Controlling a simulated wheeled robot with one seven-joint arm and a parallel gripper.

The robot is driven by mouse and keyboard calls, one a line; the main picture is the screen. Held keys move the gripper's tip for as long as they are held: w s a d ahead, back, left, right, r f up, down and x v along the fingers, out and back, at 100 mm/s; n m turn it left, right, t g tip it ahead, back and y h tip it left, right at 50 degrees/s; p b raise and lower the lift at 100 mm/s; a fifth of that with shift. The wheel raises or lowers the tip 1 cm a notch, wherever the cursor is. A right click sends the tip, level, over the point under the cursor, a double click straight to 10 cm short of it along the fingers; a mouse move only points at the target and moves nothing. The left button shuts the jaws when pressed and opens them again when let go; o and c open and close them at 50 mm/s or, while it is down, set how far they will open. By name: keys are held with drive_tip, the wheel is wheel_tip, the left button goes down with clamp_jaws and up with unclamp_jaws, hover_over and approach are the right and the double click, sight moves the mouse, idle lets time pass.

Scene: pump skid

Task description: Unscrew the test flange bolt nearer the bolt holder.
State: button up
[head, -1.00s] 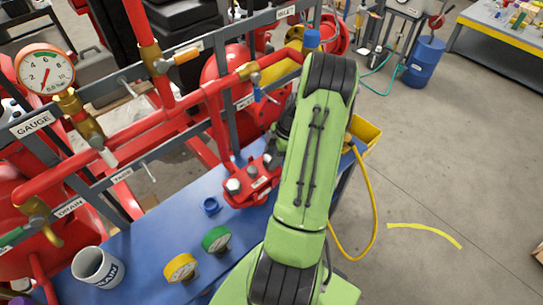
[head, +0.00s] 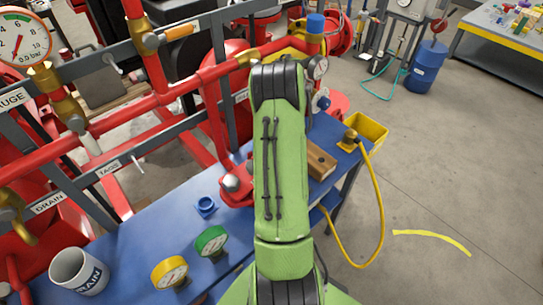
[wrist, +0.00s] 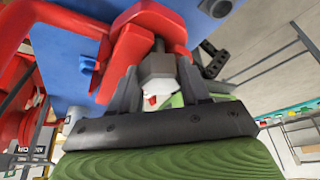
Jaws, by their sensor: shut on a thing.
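The red test flange (head: 237,194) sits on the blue bench, partly hidden behind my green arm in the head view. One grey bolt (head: 231,182) shows at its left end. In the wrist view the flange (wrist: 150,22) is close, with a grey hex bolt (wrist: 157,66) against it. My gripper (wrist: 158,82) is shut on this bolt, one dark finger on each side. The head view hides my gripper and the held bolt behind the arm. A wooden block (head: 320,161), seemingly the bolt holder, lies on the bench right of my arm.
A yellow bin (head: 369,130) and yellow hose (head: 376,205) are at the bench's right end. Red pipes rise behind.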

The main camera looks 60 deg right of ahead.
drive_tip(key=shift+s+f+n+g+b, duration=0.1)
drive_tip(key=shift+s+n+g+b, duration=0.1)
drive_tip(key=shift+n+g+b, duration=0.3)
drive_tip(key=o, duration=1.1)
drive_tip(key=shift+s+t, duration=0.15)
drive_tip(key=shift+t, duration=0.15)
drive_tip(key=shift+o, duration=0.2)
